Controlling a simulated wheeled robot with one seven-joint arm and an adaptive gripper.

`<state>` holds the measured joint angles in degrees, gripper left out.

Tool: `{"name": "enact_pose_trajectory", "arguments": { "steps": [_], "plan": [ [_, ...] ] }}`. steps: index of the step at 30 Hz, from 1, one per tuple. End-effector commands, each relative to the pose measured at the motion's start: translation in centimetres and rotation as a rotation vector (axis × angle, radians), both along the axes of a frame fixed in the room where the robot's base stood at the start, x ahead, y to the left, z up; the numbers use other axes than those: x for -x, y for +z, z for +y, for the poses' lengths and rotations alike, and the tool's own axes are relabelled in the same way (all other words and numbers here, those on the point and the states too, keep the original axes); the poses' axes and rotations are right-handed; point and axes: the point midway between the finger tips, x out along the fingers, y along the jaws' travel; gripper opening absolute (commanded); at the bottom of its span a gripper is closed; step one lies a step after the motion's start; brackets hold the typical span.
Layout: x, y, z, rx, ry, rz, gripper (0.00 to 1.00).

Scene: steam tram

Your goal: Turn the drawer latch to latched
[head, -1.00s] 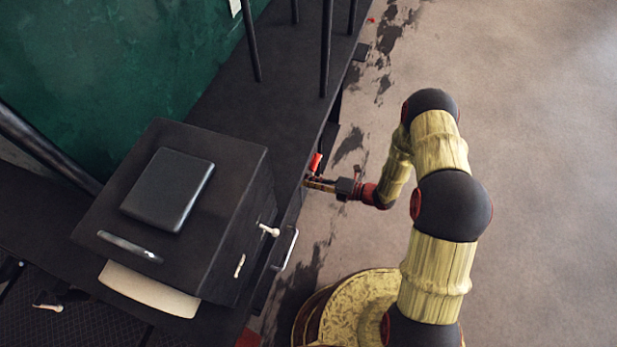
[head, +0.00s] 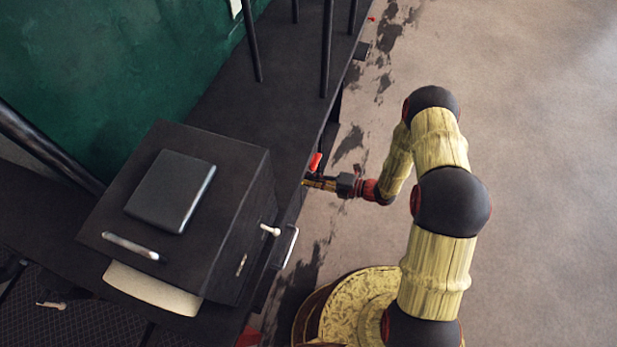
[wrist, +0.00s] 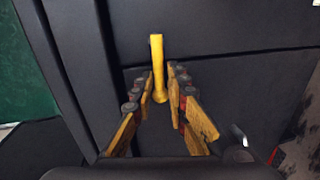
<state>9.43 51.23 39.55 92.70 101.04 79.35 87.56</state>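The drawer latch is a yellow lever (wrist: 157,60) on a dark panel in the wrist view. It points up in that picture, with its rounded lower end between my fingers. My gripper (wrist: 160,75) has one finger on each side of the lever, parted, with a narrow gap showing at least on the right. Whether either finger touches it is hard to tell. In the head view my gripper (head: 308,183) is at the side of the long dark bench, and the latch is hidden there.
A red part (head: 315,161) sits just above my gripper in the head view. A dark box (head: 225,165) with a white knob (head: 270,230) and a pale handle (head: 289,247) stands to the left. Dark posts (head: 326,50) rise from the bench (head: 240,110). The floor at right is clear.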

Motion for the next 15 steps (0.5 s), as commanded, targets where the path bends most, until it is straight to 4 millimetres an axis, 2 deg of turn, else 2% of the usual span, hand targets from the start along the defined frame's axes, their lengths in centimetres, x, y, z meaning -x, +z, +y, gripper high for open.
{"name": "enact_pose_trajectory", "arguments": {
  "steps": [7, 15],
  "plan": [
    [-0.1, 0.17, 0.0, -0.002, 0.001, -0.004, 0.28],
    [-0.05, 0.11, -0.02, 0.0, 0.001, -0.003, 0.29]
  ]
}}
